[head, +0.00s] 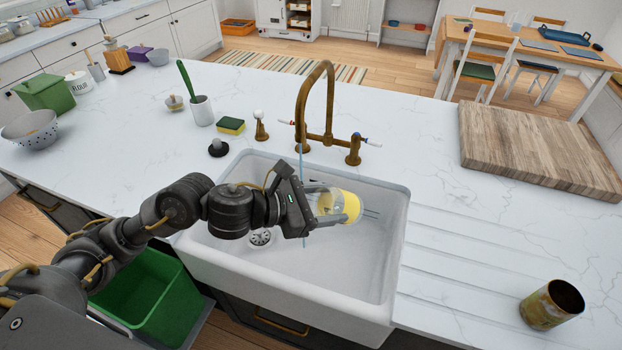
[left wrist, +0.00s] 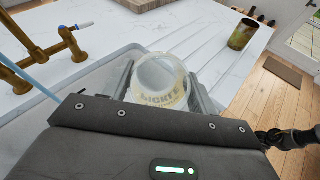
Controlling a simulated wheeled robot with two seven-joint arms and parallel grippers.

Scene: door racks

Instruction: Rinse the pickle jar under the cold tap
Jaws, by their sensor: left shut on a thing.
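The pickle jar (head: 338,206) is clear with a yellow part and lies tilted on its side above the sink basin. My left gripper (head: 330,207) is shut on it, one finger on each side. In the left wrist view the jar (left wrist: 162,85) sits between the fingers and shows part of a lettered label. The brass tap (head: 328,100) has a red-marked lever on the left and a blue-marked lever (head: 368,141) on the right. A thin blue stream (head: 301,162) falls from the spout past the gripper body, left of the jar. My right gripper does not show clearly.
The white sink (head: 385,240) lies under the jar, its drain (head: 260,237) at left. A sponge (head: 231,125), a brush cup (head: 202,111) and a black stopper (head: 218,148) stand behind left. A wooden board (head: 535,150) and a rusty tin (head: 551,304) are right.

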